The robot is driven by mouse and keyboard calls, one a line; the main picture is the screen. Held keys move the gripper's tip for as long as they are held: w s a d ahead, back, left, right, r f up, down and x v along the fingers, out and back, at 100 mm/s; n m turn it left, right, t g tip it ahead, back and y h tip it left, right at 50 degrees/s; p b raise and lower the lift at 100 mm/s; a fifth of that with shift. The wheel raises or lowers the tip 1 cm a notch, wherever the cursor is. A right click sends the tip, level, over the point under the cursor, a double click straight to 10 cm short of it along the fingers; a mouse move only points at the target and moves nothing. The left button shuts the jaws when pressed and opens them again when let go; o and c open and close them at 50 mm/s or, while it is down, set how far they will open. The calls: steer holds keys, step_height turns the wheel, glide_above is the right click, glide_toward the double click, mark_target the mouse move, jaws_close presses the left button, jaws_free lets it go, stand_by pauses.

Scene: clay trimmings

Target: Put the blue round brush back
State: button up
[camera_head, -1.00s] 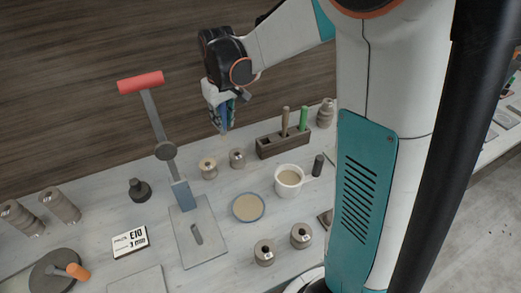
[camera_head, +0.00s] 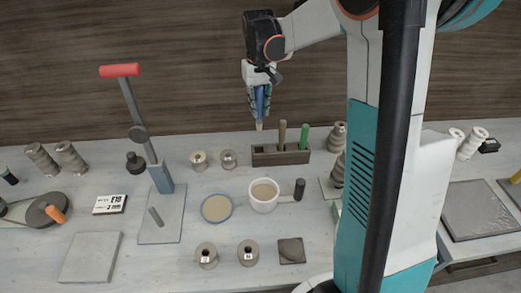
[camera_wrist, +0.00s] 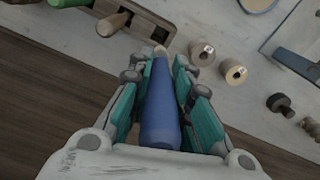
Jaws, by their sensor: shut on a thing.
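My gripper (camera_head: 259,95) is shut on the blue round brush (camera_head: 260,104), which hangs tip down, close to upright. In the wrist view the blue brush (camera_wrist: 160,108) lies between the teal fingers, with its pale tip farthest from the palm. In the head view the brush appears just above and behind the left part of the dark wooden holder block (camera_head: 280,155). The block also shows in the wrist view (camera_wrist: 150,14). A brown handle (camera_head: 282,134) and a green handle (camera_head: 304,137) stand upright in the block. Its left part shows no handle.
Two small spools (camera_head: 198,161) stand left of the block. A cream mug (camera_head: 263,196) and a blue-rimmed dish (camera_head: 216,209) are in front. A red-handled lever press (camera_head: 137,134) rises at left. Ribbed clay pieces (camera_head: 338,137) stand close right of the block.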

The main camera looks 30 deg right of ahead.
step_height(320, 180, down, 16)
steer(key=b, duration=0.3)
steer(key=shift+b, duration=0.4)
steer(key=shift+f, duration=0.15)
steer(key=o, duration=0.9)
